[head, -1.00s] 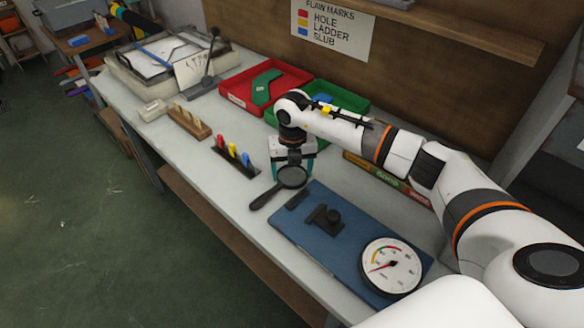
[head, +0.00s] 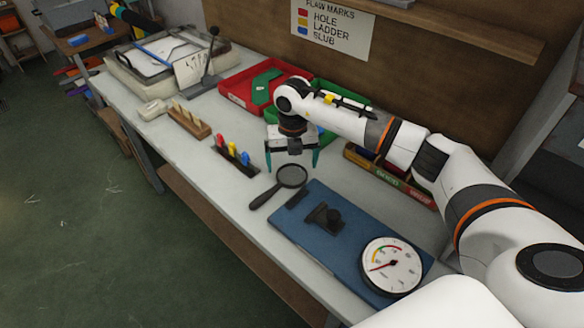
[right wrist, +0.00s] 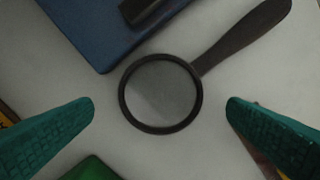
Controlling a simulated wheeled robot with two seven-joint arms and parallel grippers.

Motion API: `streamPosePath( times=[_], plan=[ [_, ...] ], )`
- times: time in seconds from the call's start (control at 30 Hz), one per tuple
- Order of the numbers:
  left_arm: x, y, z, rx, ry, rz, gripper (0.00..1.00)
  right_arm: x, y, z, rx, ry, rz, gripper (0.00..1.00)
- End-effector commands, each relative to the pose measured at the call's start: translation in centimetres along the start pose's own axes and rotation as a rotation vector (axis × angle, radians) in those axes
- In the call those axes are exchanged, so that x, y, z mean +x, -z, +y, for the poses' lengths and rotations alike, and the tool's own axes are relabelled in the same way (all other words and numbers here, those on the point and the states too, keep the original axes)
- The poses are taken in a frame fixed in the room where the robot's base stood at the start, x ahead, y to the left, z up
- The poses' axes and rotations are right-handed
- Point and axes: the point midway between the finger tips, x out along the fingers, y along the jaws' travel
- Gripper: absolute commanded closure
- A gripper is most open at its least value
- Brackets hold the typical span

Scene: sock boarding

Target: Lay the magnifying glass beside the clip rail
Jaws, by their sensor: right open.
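The magnifying glass (head: 278,186), with a round dark rim and dark handle, lies flat on the bench between the clip rail and the blue board. The clip rail (head: 237,160) is a dark strip holding red, yellow and blue clips, just left of the glass and apart from it. My right gripper (head: 292,163) is open and empty above the lens end. In the right wrist view the lens (right wrist: 160,94) lies between and beyond the two spread green fingers, touching neither. My left gripper is not in view.
The blue board (head: 310,250) with a dial gauge (head: 391,266) is right of the glass. A wooden peg block (head: 189,122), red tray (head: 235,97), green tray (head: 352,97) and a low box (head: 405,185) stand around. Bare bench lies in front of the clip rail.

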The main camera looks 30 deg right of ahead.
Motion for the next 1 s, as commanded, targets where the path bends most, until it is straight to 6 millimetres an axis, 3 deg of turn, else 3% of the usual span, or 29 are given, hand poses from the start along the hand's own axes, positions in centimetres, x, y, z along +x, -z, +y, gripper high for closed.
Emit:
streamPosePath(
  times=[0.2,0.4,0.6,1.0],
  plan=[
    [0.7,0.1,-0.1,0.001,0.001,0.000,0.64,-4.9,0.1,0.0,0.000,0.002,0.005,0.03],
    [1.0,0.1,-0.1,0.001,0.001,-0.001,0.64,-8.1,0.1,0.0,0.000,0.001,0.002,0.03],
    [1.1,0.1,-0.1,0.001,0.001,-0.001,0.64,-9.2,0.0,0.0,0.001,0.000,0.000,0.03],
    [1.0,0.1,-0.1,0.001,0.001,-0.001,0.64,-9.2,0.0,0.0,0.000,0.000,0.000,0.03]
  ],
)
